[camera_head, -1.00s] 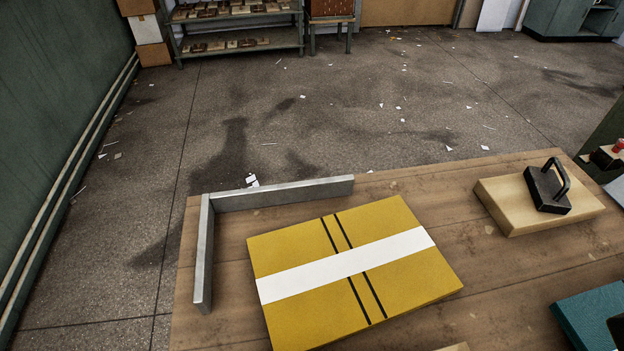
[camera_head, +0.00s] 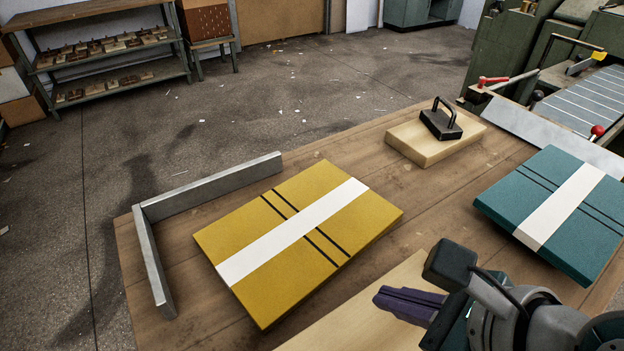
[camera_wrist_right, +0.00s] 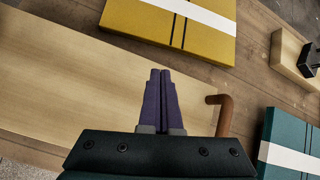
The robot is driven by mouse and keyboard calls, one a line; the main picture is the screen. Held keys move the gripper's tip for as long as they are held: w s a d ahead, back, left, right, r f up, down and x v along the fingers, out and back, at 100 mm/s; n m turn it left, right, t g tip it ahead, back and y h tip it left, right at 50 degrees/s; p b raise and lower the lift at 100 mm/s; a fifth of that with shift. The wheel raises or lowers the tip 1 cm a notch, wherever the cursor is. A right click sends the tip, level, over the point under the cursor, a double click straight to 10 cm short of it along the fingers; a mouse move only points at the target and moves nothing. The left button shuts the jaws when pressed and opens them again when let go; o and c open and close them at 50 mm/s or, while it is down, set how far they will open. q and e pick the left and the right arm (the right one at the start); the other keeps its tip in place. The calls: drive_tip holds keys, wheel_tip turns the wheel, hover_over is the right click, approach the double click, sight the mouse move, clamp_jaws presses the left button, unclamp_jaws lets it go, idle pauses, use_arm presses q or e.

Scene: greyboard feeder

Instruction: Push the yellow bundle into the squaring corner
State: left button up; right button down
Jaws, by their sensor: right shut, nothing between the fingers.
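The yellow bundle (camera_head: 300,262) with a white band and dark straps lies flat on the wooden table, turned at an angle. It also shows at the top of the right wrist view (camera_wrist_right: 205,40). The squaring corner (camera_head: 205,188) is two grey metal bars meeting at the table's far left. A gap of bare table separates the bundle from both bars. My right gripper (camera_head: 378,298) is shut and empty, to the right and near side of the bundle, apart from it. Its purple fingers (camera_wrist_right: 160,78) point towards the bundle in the wrist view. My left gripper is not in view.
A pale board (camera_head: 345,318) lies on the table near the right gripper. A teal bundle (camera_head: 515,195) lies at right. A pale block (camera_head: 405,143) with a black handled weight (camera_head: 440,124) stands at the back. A brown hooked handle (camera_wrist_right: 224,112) shows beside the fingers.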

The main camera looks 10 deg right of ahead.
drive_tip(key=m, duration=0.1)
drive_tip(key=w+f+m, duration=0.1)
drive_tip(key=m, duration=0.1)
drive_tip(key=shift+t, duration=0.3)
drive_tip(key=shift+w+a+f+m, duration=0.1)
drive_tip(key=shift+f+m, duration=0.15)
drive_tip(key=shift+m, duration=0.15)
drive_tip(key=b, duration=0.4)
approach(333, 276)
drive_tip(key=x, duration=0.4)
drive_tip(key=shift+f, duration=0.3)
drive_tip(key=shift+w+a+f+b, duration=0.2)
drive_tip(key=shift+w+f+b, duration=0.1)
drive_tip(key=shift+w+f, duration=0.25)
drive_tip(key=shift+r, duration=0.1)
